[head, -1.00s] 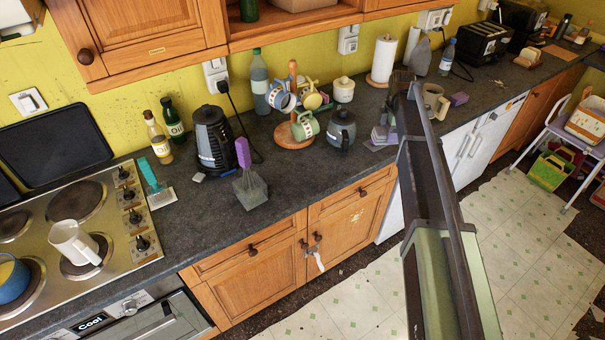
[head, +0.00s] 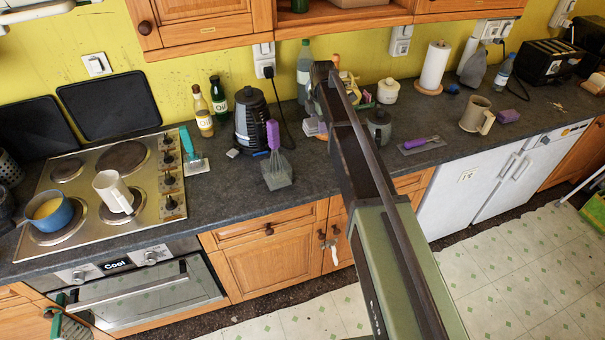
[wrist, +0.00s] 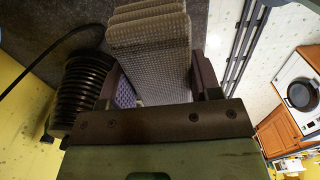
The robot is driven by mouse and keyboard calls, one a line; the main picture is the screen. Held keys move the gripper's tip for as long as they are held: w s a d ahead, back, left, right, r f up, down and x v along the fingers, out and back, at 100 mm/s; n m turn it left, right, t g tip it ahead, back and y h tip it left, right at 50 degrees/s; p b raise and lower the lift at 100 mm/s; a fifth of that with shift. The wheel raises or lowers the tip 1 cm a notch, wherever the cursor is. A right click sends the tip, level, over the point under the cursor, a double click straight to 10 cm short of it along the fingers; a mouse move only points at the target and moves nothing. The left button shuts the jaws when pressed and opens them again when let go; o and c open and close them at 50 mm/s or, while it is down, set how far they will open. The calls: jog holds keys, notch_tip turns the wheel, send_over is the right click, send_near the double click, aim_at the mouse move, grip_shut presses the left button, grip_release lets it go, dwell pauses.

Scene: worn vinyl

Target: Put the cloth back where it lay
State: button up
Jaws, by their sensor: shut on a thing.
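The grey folded cloth (wrist: 150,60) is between the jaws of my gripper (wrist: 158,82) in the wrist view, its folded layers pointing away from the wrist. In the head view a small grey-purple part of the cloth (head: 313,127) shows left of my arm, right of the black kettle (head: 249,120). My arm hides the rest of it and the gripper there. I cannot tell whether the cloth touches the worktop (head: 225,200).
A whisk with a purple handle (head: 273,140) stands on a grey block in front of the kettle. A grey jar (head: 379,125) and a purple-handled tool (head: 420,143) are right of my arm. The hob (head: 85,215) is at the left. Worktop left of the whisk is mostly clear.

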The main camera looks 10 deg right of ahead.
aim_at(319, 172)
jog(key=f+b, duration=2)
jog(key=shift+d+f, duration=0.2)
jog(key=shift+f, duration=0.05)
jog(key=shift+r, duration=0.25)
jog(key=shift+f, duration=0.15)
jog(key=o, duration=0.8)
